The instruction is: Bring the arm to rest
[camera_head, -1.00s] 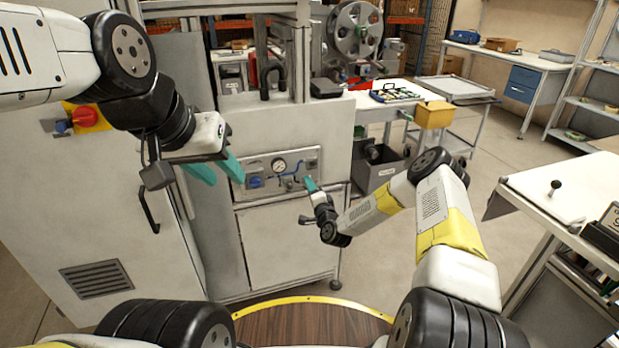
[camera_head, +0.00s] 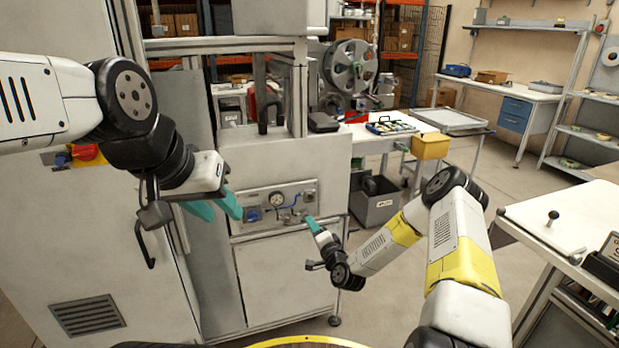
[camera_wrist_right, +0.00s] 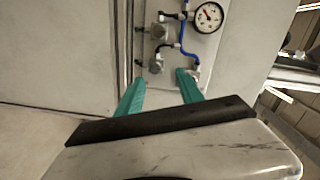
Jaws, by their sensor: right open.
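My left gripper (camera_head: 215,207) hangs at the left in the head view, in front of the grey machine cabinet, with its two teal fingers apart and nothing between them. My right gripper (camera_head: 312,226) is lower and near the middle, in front of the machine's gauge panel (camera_head: 301,201). In the right wrist view its two teal fingers (camera_wrist_right: 160,88) are spread and empty. They point at the panel with its round gauge (camera_wrist_right: 208,17) and blue tube. I cannot tell the exact gap between the fingertips and the panel.
A tape reel (camera_head: 350,67) is mounted at the machine's back. A white-topped table (camera_head: 570,215) is at the right. Open floor lies between.

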